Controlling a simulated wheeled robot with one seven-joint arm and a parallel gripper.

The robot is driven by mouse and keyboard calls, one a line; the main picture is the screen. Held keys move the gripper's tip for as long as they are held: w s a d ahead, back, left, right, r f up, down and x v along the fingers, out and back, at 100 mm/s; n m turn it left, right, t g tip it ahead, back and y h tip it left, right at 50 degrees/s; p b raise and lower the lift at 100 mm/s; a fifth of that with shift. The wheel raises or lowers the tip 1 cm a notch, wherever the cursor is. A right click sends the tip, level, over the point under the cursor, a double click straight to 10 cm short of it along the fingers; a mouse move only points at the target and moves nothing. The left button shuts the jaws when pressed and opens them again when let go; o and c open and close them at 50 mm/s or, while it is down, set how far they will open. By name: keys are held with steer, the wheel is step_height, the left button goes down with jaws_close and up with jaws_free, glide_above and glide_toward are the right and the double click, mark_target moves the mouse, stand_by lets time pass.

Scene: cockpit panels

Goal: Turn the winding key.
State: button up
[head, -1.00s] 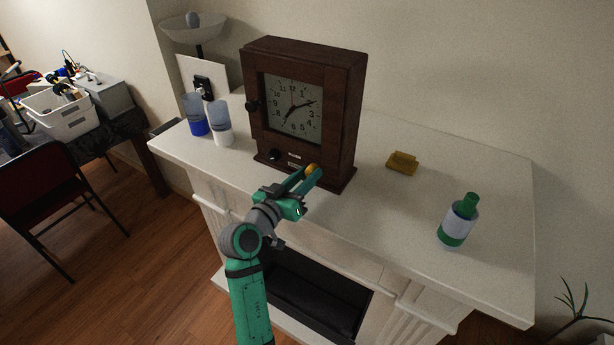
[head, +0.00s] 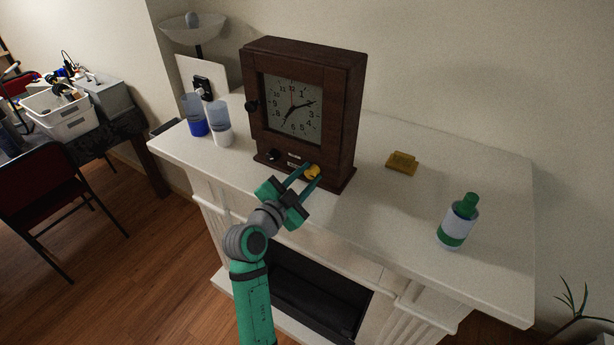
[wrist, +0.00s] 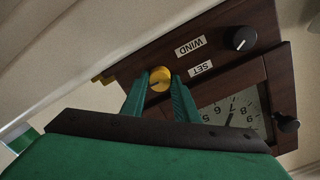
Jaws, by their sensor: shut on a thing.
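The dark wooden clock (head: 307,60) stands upright on the white mantel. The winding key is a yellow-gold knob (head: 312,171) low on the clock's front, at its right side. In the wrist view the yellow knob (wrist: 160,79) sits near a label reading WIND. My green gripper (head: 307,173) is at the clock's base with its fingers on either side of the knob. In the wrist view my gripper (wrist: 160,84) is shut on it. A black knob (wrist: 240,39) is on the same lower panel, and another black knob (wrist: 287,123) is on the clock door.
On the mantel (head: 370,225), a brass-coloured block (head: 402,163) and a green-and-white bottle (head: 457,222) stand to the right.

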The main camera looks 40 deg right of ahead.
steer(key=shift+f+m, duration=0.15)
steer(key=shift+m, duration=1.35)
steer(key=o, duration=0.8)
steer(key=v, duration=1)
steer(key=shift+s+a, duration=0.3)
